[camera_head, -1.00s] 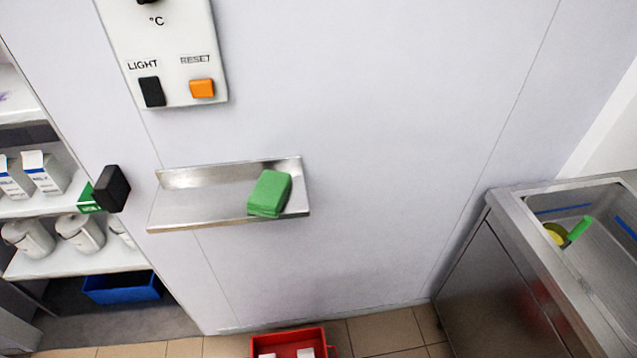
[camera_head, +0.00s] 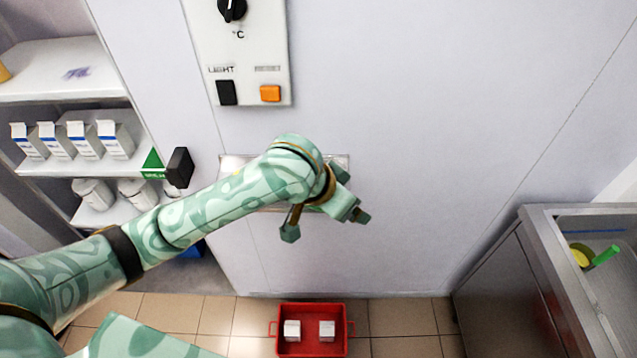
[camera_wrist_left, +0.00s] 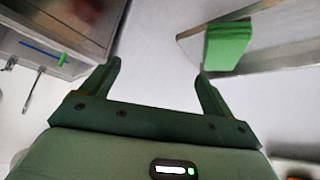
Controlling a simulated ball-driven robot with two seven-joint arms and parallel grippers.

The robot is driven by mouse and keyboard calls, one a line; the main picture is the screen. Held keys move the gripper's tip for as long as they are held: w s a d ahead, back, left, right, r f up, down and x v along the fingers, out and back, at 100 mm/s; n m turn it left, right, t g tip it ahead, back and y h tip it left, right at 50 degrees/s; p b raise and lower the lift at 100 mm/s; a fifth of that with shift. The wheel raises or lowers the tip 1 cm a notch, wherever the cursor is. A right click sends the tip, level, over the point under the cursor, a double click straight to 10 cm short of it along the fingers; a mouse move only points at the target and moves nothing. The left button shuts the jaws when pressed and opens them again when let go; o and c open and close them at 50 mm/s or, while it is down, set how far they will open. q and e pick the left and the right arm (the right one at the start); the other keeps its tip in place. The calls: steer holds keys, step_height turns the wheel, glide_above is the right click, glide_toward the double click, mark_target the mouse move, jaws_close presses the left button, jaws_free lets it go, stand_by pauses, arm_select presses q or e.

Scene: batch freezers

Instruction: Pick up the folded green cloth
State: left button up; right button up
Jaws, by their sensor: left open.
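The folded green cloth (camera_wrist_left: 228,46) lies on a metal wall shelf (camera_wrist_left: 285,35) in the left wrist view, at the upper right. My left gripper (camera_wrist_left: 157,75) is open and empty in that view, with the cloth beyond and to the right of its right finger, not between the fingers. In the head view my left arm crosses from the left, and its gripper (camera_head: 326,226) is in front of the shelf (camera_head: 236,163). The arm and gripper hide most of the shelf and nearly all of the cloth there. My right gripper does not show.
A control panel (camera_head: 240,50) is on the wall above the shelf. Racks with cartons (camera_head: 88,140) stand at the left behind a black handle (camera_head: 179,168). A red crate (camera_head: 312,310) with two white blocks is on the floor. A steel sink (camera_head: 540,240) stands at the right.

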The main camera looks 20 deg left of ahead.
arm_select(q)
steer(key=w+a+r+n+g+y, duration=0.2)
steer(key=w+a+r+n+y, duration=0.1)
steer(key=w+a+r+n, duration=0.4)
steer(key=shift+m, duration=0.9)
steer(key=f+b, duration=0.1)
steer(key=f, duration=0.2)
steer(key=w+f+b, duration=0.1)
steer(key=f, duration=0.3)
steer(key=a+f+b, duration=0.1)
steer(key=f+b, duration=0.1)
steer(key=f, duration=0.2)
steer(key=shift+w, duration=0.15)
steer(key=b+x, duration=0.2)
steer(key=x, duration=0.3)
steer(key=shift+d+f, duration=0.1)
steer(key=shift+f, duration=0.1)
steer(key=shift+r, duration=0.15)
steer(key=shift+c, duration=0.6)
steer(key=c, duration=0.9)
